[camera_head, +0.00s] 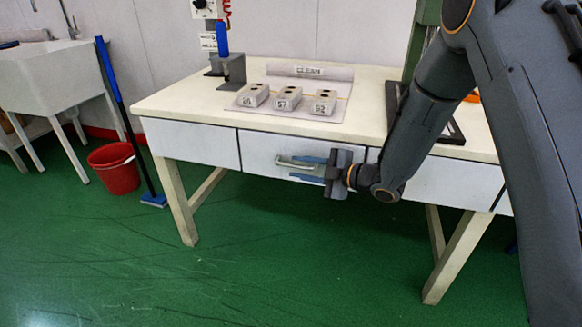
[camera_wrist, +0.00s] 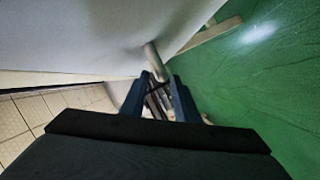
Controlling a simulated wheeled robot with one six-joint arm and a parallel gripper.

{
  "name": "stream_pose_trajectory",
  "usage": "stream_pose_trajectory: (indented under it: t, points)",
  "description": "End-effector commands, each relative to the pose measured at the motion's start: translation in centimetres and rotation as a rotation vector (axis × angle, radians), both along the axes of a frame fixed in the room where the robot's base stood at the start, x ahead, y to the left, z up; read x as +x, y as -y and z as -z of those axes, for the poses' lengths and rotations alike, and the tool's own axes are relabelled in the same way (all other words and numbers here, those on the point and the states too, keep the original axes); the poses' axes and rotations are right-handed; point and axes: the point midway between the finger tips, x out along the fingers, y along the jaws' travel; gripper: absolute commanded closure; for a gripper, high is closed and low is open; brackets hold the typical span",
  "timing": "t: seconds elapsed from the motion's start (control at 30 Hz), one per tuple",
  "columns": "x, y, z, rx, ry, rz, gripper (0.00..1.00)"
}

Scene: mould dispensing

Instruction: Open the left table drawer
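The white table (camera_head: 378,80) has a row of flat white drawer fronts. The drawer front (camera_head: 262,150) in the middle of the head view carries a pale bar handle (camera_head: 293,163) and looks flush with the table, closed. The front at the far left (camera_head: 190,142) shows no handle. My gripper (camera_head: 292,168) is level with the handle, with its two blue fingers apart, one above and one below it. In the wrist view the handle (camera_wrist: 154,60) shows at and beyond the open fingertips (camera_wrist: 158,77). I cannot tell whether they touch it.
Three grey moulds (camera_head: 288,97) sit on a mat with a "CLEAN" sign on the tabletop. A stand with a blue lever (camera_head: 222,40) is at the back left. A red bucket (camera_head: 116,172), a blue-headed broom (camera_head: 153,200) and a sink stand left. Green floor (camera_head: 300,250) before the table is clear.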

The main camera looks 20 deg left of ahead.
Motion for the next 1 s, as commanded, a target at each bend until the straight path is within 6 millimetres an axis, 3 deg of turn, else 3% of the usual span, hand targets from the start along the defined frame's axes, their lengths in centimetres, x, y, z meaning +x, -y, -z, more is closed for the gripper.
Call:
stream_pose_trajectory:
  t: [0.23, 0.6, 0.8, 1.0]
  points:
    - [0.9, -2.9, 0.7, 0.001, -0.002, 0.000, 0.72]
    - [1.2, -3.4, 0.8, 0.000, -0.001, 0.003, 0.72]
    - [1.2, -3.4, 0.8, 0.000, -0.001, 0.003, 1.00]
    - [1.1, -3.4, 0.8, 0.000, -0.001, 0.003, 1.00]
